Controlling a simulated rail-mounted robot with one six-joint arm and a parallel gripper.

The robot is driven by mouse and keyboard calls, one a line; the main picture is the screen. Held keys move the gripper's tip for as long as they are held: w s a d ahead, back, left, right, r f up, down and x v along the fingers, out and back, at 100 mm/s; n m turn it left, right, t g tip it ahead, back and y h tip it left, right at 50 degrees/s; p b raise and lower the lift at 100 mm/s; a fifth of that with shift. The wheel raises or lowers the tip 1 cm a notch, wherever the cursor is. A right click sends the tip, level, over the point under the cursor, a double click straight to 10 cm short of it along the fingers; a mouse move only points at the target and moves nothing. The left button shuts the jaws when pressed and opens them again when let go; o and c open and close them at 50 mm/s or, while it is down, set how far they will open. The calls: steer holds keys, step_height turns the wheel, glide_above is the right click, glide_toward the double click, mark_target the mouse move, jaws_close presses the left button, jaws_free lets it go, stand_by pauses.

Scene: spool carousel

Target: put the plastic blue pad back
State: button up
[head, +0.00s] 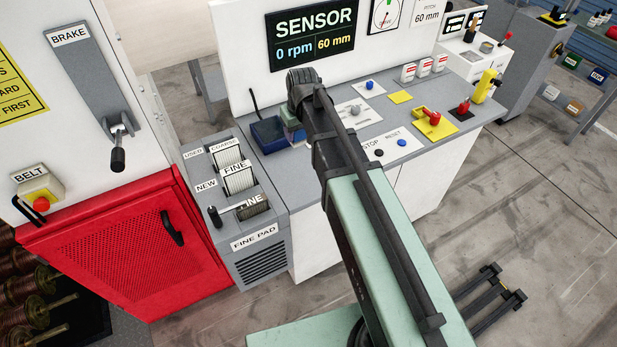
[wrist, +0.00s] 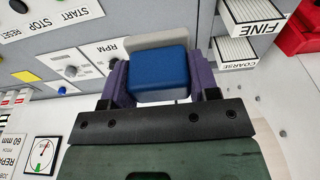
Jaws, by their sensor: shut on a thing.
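The blue pad (wrist: 160,73) is a rounded block seen between the two purple fingers of my gripper (wrist: 160,85) in the wrist view. The gripper is shut on it. A pale grey-beige slab (wrist: 152,46) shows just beyond the pad; I cannot tell whether it is part of it. My arm hides part of the gripper there. I cannot tell whether the pad touches the console.
A grey rack (head: 247,213) with slots labelled COARSE and FINE and a FINE PAD label stands left of the console. The console top (head: 455,122) carries knobs, buttons and a red-handled control (head: 432,116). The sensor panel (head: 312,38) rises behind. A red guard (head: 117,236) stands at left.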

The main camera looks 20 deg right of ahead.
mark_target(299, 182)
step_height(299, 182, down, 20)
steer(key=b, duration=2)
steer(key=shift+a+f, duration=0.1)
steer(key=shift+f, duration=0.15)
steer(key=shift+r, duration=0.25)
steer(key=shift+f, duration=0.2)
steer(key=o, duration=1)
steer(key=shift+c, duration=0.2)
steer(key=shift+r, duration=0.1)
step_height(299, 182, up, 12)
steer(key=s+p, duration=0.2)
steer(key=p, duration=1)
steer(key=s+m+g, duration=0.1)
steer(key=s+m, duration=0.1)
steer(key=s, duration=1.4)
steer(key=shift+s+m+g, duration=0.2)
steer(key=shift+m+g, duration=0.1)
steer(key=shift+g, duration=0.1)
